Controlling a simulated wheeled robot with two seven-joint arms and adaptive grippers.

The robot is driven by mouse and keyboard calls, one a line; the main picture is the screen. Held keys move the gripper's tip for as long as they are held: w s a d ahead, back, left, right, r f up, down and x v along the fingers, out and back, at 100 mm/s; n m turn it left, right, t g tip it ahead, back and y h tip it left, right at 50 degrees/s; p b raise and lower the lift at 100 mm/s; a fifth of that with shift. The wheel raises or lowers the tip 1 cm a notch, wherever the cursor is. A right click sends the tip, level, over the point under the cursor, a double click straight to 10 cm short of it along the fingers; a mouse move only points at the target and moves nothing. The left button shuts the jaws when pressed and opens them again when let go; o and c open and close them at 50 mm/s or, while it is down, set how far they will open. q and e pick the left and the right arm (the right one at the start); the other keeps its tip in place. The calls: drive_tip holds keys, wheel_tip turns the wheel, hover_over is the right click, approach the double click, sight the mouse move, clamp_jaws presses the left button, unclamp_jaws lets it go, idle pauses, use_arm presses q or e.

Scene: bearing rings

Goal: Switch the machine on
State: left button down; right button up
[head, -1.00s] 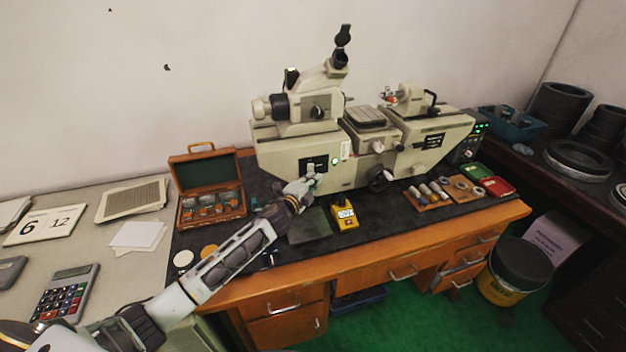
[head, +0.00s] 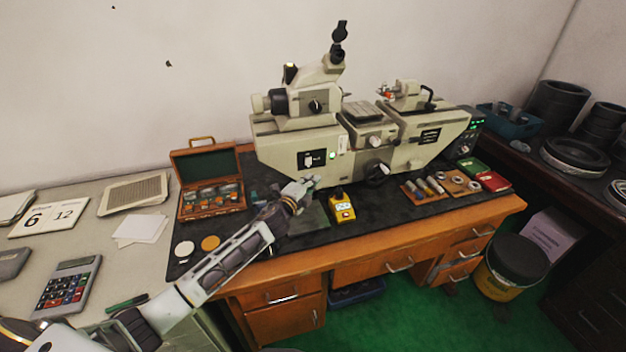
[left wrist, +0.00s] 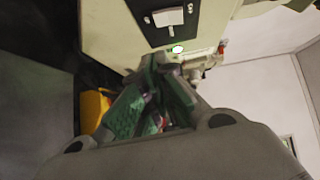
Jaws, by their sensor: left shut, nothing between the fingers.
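The machine (head: 285,147) is a large beige measuring instrument with an eyepiece, standing on a dark mat on the desk. Its black switch panel (head: 312,159) is on the front left, with a lit green lamp (head: 333,155) beside it. My left gripper (head: 308,183) is shut and empty, just below and in front of the panel, apart from the switch. Its fingers (left wrist: 160,95) point toward the machine. My right gripper is not in view.
A yellow device (head: 342,207) stands close to the right of my left gripper. An open wooden case (head: 209,184) is to the left. Trays of small parts (head: 440,188) lie to the right. The desk's front edge (head: 360,247) is clear.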

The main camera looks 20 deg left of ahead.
use_arm(q)
drive_tip(key=b+v, duration=0.1)
drive_tip(key=v, duration=0.7)
drive_tip(key=shift+s+f, duration=0.45)
drive_tip(key=shift+f, duration=0.05)
drive_tip(key=shift+s+f, duration=0.1)
idle(0.5)
